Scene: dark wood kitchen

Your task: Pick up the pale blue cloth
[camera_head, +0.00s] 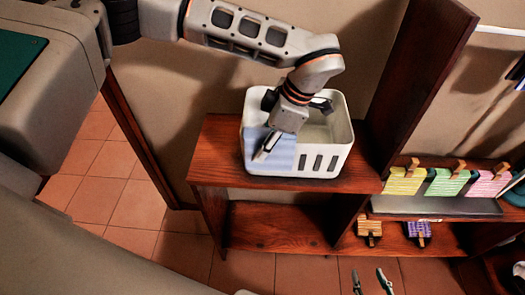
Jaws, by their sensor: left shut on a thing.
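The pale blue cloth (283,157) hangs at the front left of a white basket (341,133). It covers part of the basket's front wall. My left gripper (265,151) points down over the basket's front rim and is shut on the cloth. The gripper hides part of the cloth, and I cannot tell how much of it lies inside the basket. My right gripper (371,274) shows only its fingertips at the bottom edge. They are apart, with nothing seen between them.
The basket stands on a dark wood shelf (215,165) beside a tall wood panel (428,70). To the right, yellow, green and pink packs with wooden clips (404,181) stand on a grey tray (430,206). Tiled floor (140,205) lies open at the left.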

